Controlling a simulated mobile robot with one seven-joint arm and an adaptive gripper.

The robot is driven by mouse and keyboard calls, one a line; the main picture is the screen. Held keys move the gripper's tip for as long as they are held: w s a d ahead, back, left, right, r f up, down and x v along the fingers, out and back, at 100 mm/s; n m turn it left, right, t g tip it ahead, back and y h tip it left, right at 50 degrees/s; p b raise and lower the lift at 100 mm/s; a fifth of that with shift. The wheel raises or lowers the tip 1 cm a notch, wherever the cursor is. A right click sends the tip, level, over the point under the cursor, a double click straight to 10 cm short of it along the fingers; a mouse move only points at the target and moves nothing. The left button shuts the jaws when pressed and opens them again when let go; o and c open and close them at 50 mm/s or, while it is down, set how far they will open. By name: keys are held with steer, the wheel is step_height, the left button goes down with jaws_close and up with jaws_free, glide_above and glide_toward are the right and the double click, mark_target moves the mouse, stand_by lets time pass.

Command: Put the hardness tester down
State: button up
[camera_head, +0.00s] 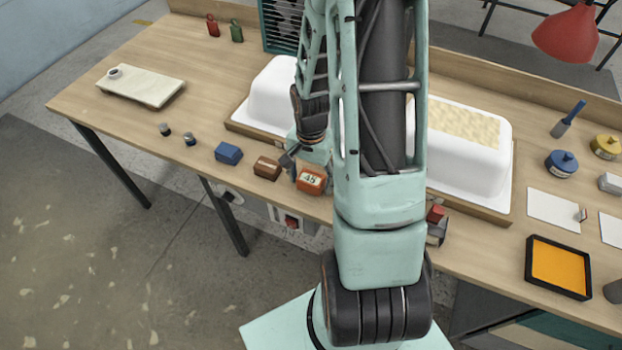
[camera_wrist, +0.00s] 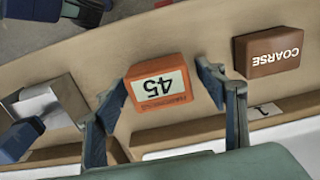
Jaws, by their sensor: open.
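The hardness tester is an orange block with a white label reading 45. In the head view the tester (camera_head: 311,180) sits near the table's front edge, in front of the white bathtub shells. In the wrist view the tester (camera_wrist: 157,92) lies between the two fingers, its label upside down in the picture. My gripper (camera_wrist: 162,76) is open, with one finger on each side of the tester; contact is hard to tell. In the head view my gripper (camera_head: 299,161) is just behind the tester, partly hidden by my arm.
A brown COARSE block (camera_wrist: 268,52) stands close beside the tester, with a blue block (camera_head: 228,153) further left.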

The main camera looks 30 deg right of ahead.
mark_target(311, 177)
step_height(311, 177, up, 12)
steer(key=shift+r+p, duration=0.15)
steer(key=shift+p, duration=0.2)
stand_by(0.5)
